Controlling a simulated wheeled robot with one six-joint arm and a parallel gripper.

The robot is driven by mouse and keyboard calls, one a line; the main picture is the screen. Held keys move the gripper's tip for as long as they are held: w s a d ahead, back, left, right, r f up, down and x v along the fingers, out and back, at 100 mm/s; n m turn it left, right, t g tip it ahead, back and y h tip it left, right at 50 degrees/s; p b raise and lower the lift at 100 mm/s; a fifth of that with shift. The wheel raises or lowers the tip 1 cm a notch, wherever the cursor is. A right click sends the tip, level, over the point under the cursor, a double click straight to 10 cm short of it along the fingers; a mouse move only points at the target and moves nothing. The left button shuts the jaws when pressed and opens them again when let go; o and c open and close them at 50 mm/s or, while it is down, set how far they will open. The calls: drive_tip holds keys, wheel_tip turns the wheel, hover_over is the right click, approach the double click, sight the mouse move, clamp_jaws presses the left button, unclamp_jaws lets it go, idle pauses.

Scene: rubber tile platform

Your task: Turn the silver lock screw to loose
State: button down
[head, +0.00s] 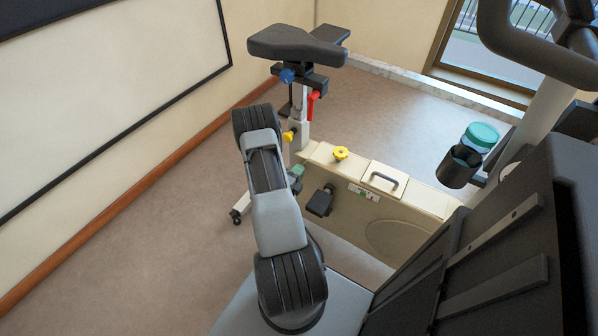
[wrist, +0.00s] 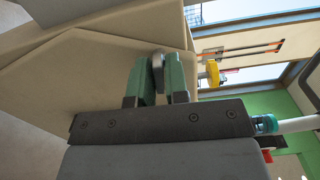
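In the wrist view, the silver lock screw (wrist: 158,72) is a small grey disc seen edge-on, against the beige housing (wrist: 100,75) of the exercise bike. My gripper (wrist: 158,75) has its two green fingers on either side of the screw and appears shut on it. In the head view, my gripper (head: 296,173) shows as a small green patch at the left end of the beige housing (head: 400,205). My arm covers most of it there, and the screw is hidden in that view.
In the head view, a yellow knob (head: 340,153) stands on the housing, left of a hatch with a handle (head: 385,180). A saddle (head: 290,44), a blue knob (head: 287,76) and a red lever (head: 313,104) are above. A pedal (head: 321,201) juts out nearby. Floor at left is clear.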

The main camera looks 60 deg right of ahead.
drive_tip(key=c, duration=1.2)
unclamp_jaws()
drive_tip(key=shift+c, duration=0.2)
drive_tip(key=shift+a, duration=0.1)
drive_tip(key=a+p, duration=0.1)
drive_tip(key=a, duration=1.2)
drive_tip(key=shift+a, duration=0.35)
